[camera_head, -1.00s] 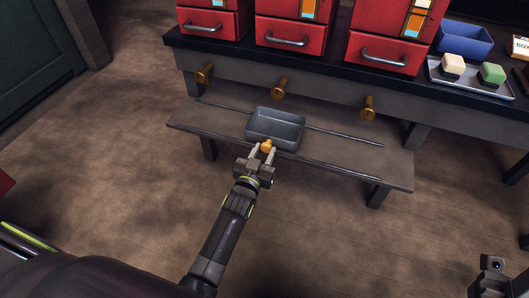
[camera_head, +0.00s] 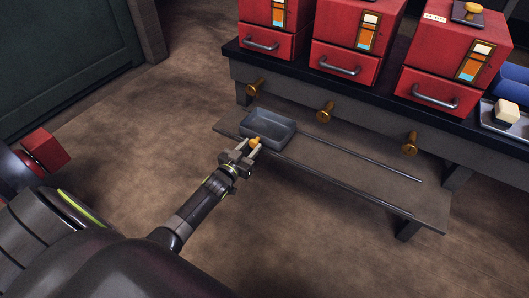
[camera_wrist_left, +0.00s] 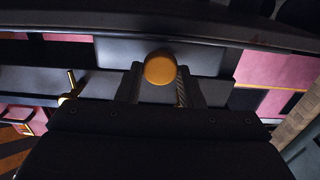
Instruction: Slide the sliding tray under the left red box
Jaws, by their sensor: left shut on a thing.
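The sliding tray (camera_head: 278,136) is a grey open-topped pan on the low shelf under the counter. It sits near the shelf's left end, below the left brass nozzle and about under the left red box (camera_head: 262,38). The tray looks empty. My left gripper (camera_head: 252,146) is at the tray's front, shut on its orange knob. In the left wrist view the knob (camera_wrist_left: 160,68) sits between the fingers, with the tray's grey front behind it. My right gripper is not in view.
Thin rails run along the low shelf (camera_head: 350,185), which is clear to the tray's right. Brass nozzles (camera_head: 325,111) project from the counter above it. The middle red box (camera_head: 345,62) and right red box (camera_head: 440,90) stand on the counter. Open floor lies in front.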

